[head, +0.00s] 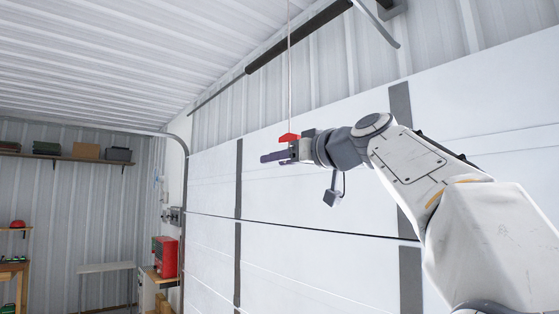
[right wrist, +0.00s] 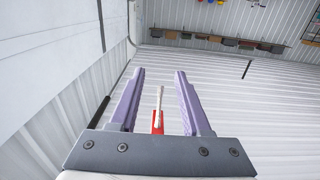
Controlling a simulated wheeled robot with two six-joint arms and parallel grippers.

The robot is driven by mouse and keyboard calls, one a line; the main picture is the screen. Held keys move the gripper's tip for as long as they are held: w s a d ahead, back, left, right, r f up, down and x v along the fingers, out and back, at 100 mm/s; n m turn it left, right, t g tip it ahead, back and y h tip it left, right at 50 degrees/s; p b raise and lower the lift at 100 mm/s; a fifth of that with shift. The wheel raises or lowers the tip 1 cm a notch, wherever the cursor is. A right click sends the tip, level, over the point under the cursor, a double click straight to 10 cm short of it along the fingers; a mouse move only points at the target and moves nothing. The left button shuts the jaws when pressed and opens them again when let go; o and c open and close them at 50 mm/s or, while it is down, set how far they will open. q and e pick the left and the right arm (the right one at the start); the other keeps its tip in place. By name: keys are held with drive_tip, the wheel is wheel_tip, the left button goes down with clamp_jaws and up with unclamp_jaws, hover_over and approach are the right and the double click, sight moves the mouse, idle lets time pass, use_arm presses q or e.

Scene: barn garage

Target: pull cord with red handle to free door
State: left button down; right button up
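The red handle (head: 288,137) hangs at the end of a thin pale cord (head: 290,70) that runs up past the top of the head view. My right gripper (head: 274,157) is raised at the handle, its purple fingers pointing left. In the right wrist view the fingers (right wrist: 160,73) are apart, with the red handle (right wrist: 157,122) between them near their base. Gaps show on both sides of the handle, so the fingers are not shut on it. The white garage door (head: 300,255) stands closed behind the arm. My left gripper is out of view.
A dark bar (head: 300,37) runs along the wall above the door. A curved metal track (head: 187,165) borders the door on the left. A red box (head: 165,257) sits on a bench farther left. A shelf (head: 70,158) holds several boxes. Air around the gripper is clear.

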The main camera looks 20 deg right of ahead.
drive_tip(key=shift+s, duration=0.1)
drive_tip(key=b+v, duration=0.4)
drive_tip(key=v, duration=0.6)
drive_tip(key=shift+s+b, duration=0.15)
drive_tip(key=shift+b, duration=0.25)
drive_tip(key=shift+d, duration=0.1)
